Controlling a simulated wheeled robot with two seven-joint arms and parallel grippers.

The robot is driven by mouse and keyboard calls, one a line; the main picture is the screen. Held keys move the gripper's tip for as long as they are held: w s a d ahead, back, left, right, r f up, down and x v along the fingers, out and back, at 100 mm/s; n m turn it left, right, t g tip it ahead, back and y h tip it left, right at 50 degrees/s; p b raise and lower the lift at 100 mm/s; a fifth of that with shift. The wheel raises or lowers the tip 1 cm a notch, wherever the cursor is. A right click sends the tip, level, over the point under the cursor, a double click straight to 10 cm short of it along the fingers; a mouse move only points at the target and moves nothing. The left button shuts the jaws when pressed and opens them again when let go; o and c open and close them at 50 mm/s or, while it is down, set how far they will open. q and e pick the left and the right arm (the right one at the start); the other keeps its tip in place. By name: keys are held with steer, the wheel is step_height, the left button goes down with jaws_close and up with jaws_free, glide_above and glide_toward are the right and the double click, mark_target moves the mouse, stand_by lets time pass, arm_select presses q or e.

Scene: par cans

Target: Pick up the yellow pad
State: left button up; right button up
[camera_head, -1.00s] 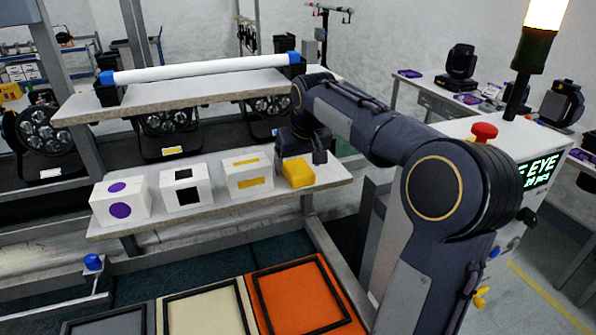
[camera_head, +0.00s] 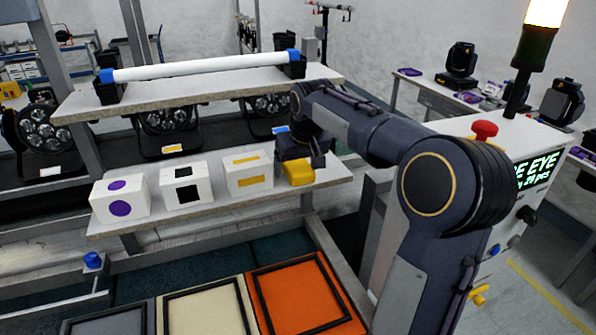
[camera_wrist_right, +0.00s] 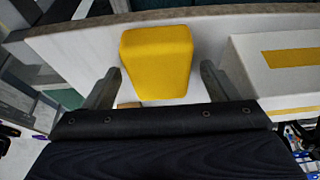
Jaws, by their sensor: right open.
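The yellow pad (camera_head: 298,172) sits at the right end of the lower shelf (camera_head: 205,212), beside a white box with yellow marks (camera_head: 248,176). My right gripper (camera_head: 304,166) is right at the pad and hides part of it. In the right wrist view the pad (camera_wrist_right: 158,62) lies ahead of and between the two open fingers of the right gripper (camera_wrist_right: 158,88), with a gap on each side. The fingers do not grip it. My left gripper is not in view.
The marked white box (camera_wrist_right: 280,72) stands close by one finger in the wrist view. White boxes with black squares (camera_head: 186,186) and purple dots (camera_head: 121,199) stand farther left. An upper shelf (camera_head: 190,89) with a white tube (camera_head: 200,67) is above. Framed grey, cream and orange (camera_head: 292,295) trays lie below.

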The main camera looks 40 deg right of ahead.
mark_target(295, 162)
steer(key=shift+c, duration=0.4)
steer(key=c, duration=1)
steer(key=shift+r, duration=0.1)
steer(key=shift+r, duration=0.4)
step_height(295, 162, up, 3)
steer(key=shift+f, duration=0.2)
steer(key=s+a+r, duration=0.3)
steer(key=s+a+r+b, duration=0.1)
steer(key=s+a+r, duration=0.1)
steer(key=a+r, duration=0.1)
steer(key=s+a+r, duration=0.3)
steer(key=a+r, duration=0.1)
steer(key=a, duration=0.1)
steer(key=shift+s, duration=0.3)
